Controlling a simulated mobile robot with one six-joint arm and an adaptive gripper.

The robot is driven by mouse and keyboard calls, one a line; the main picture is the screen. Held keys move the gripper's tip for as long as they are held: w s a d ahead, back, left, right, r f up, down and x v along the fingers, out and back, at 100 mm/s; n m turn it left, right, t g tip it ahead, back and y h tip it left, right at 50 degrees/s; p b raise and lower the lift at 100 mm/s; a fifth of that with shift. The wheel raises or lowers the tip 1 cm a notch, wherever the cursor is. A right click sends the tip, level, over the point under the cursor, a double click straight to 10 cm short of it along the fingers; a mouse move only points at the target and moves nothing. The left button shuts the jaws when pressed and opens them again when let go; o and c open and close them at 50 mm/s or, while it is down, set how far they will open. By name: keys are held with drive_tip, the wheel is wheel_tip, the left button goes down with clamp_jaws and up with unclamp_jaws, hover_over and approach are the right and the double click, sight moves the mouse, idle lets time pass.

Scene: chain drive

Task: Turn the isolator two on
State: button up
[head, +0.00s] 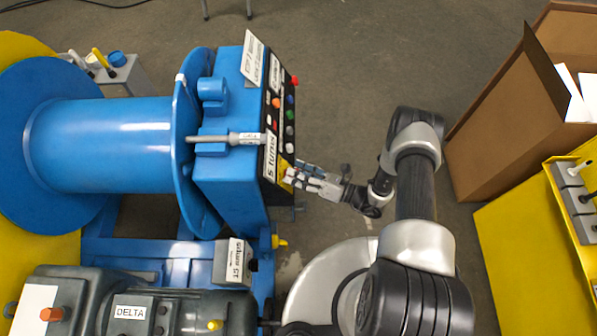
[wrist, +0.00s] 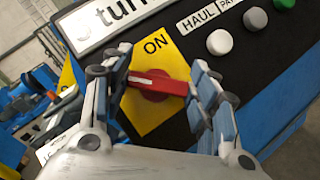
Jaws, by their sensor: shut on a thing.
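A rotary isolator with a red handle (wrist: 160,84) on a yellow plate (wrist: 150,116) fills the middle of the wrist view. "ON" is printed on the plate's upper part. The handle lies roughly across the picture, with a white mark near its left end, and does not point at "ON". My gripper (wrist: 162,86) is shut on the red handle, one finger at each end of it. In the head view my gripper (head: 288,174) reaches from the right to the yellow plate on the blue machine's panel and hides most of the handle. No number two is readable.
The blue machine (head: 225,160) carries a drum. A cardboard box (head: 500,130) stands at the right. Bare floor lies behind the arm.

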drive_tip(key=shift+m, duration=0.4)
drive_tip(key=m+h+p, duration=0.2)
drive_tip(key=m+h, duration=0.1)
drive_tip(key=m, duration=0.1)
drive_tip(key=m+t+h+p, duration=0.1)
drive_tip(key=m+h+p, duration=0.1)
drive_tip(key=m, duration=0.3)
drive_tip(key=shift+a+r+h, duration=0.1)
drive_tip(key=shift+r+h, duration=0.1)
drive_tip(key=shift+h, duration=0.3)
drive_tip(key=m+g+h+p, duration=0.1)
drive_tip(key=m+h+p, duration=0.1)
drive_tip(key=m, duration=0.2)
drive_tip(key=shift+f+m+g+h+p, duration=0.15)
drive_tip(key=shift+m+g+h+p, duration=0.45)
drive_tip(key=shift+m+g, duration=0.75)
drive_tip(key=shift+m, duration=0.45)
drive_tip(key=o, duration=1.1)
drive_tip(key=shift+c, duration=0.2)
